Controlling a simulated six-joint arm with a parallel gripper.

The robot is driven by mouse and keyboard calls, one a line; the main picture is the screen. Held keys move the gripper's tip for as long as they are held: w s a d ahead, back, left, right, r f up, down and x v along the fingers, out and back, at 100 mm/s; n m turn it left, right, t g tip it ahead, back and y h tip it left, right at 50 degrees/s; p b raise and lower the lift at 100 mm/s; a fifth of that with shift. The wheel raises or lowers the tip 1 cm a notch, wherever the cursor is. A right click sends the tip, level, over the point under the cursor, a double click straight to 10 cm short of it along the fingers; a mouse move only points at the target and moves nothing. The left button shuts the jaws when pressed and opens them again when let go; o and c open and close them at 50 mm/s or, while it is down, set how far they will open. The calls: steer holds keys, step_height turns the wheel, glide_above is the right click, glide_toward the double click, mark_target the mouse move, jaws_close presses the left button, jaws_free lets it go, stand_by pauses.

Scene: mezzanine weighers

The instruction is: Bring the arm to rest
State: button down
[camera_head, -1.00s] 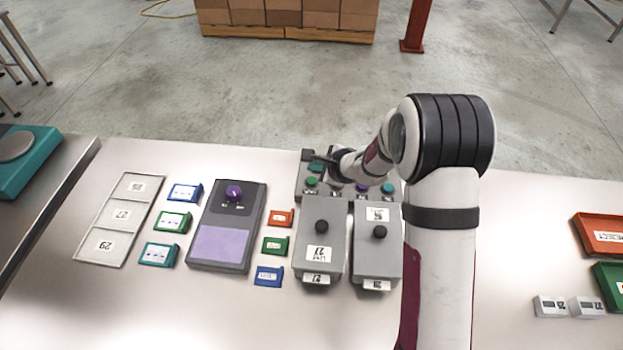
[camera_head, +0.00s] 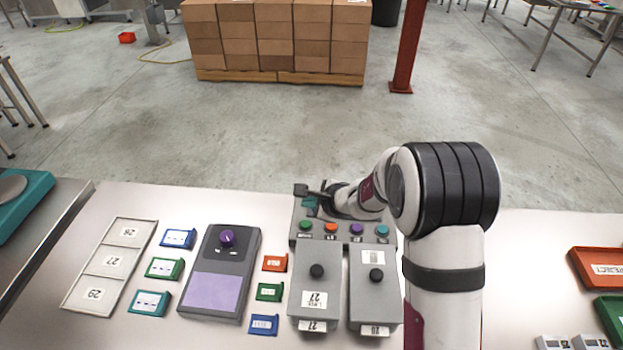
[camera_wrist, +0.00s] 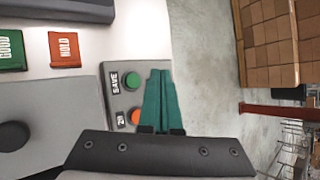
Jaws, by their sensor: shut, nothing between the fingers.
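My gripper (camera_head: 312,203) is over the far edge of the button panel (camera_head: 296,240) at the back of the table. In the wrist view its teal fingers (camera_wrist: 159,98) lie side by side, shut, with nothing held. A green button (camera_wrist: 132,81) marked SAVE and an orange button beside it show left of the fingers in that view. In the head view the panel's green, orange, purple and teal buttons are all visible below my gripper. I cannot tell how high the fingers are above the panel.
Two grey boxes with black knobs (camera_head: 316,271) (camera_head: 376,273) stand in front of the panel. A dark device with a purple screen (camera_head: 216,292), small coloured tags and a three-part tray (camera_head: 87,287) lie left. Orange (camera_head: 598,264) and green bins are right. Open floor lies behind.

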steer(key=shift+s+r, duration=0.15)
steer(key=shift+r, duration=0.2)
steer(key=s+a+r+n+g+y, duration=0.1)
steer(key=s+r+n+y, duration=0.1)
steer(key=s+r+n, duration=0.5)
steer(key=s+d+r+n+g+h, duration=0.1)
steer(key=s+d+r+n+g, duration=0.15)
steer(key=s, duration=0.55)
steer(key=s+d+r+n+g, duration=0.1)
steer(key=s+r, duration=0.2)
steer(key=s, duration=0.5)
steer(key=s+d+f+n+g+h, duration=0.1)
steer(key=s+d+h, duration=0.1)
steer(key=s+d, duration=0.2)
steer(key=s+d+f+n+g+h, duration=0.1)
steer(key=s+d+h, duration=0.2)
steer(key=s, duration=0.7)
steer(key=shift+s+d, duration=0.2)
steer(key=shift+d, duration=1.05)
steer(key=shift+n+g, duration=0.25)
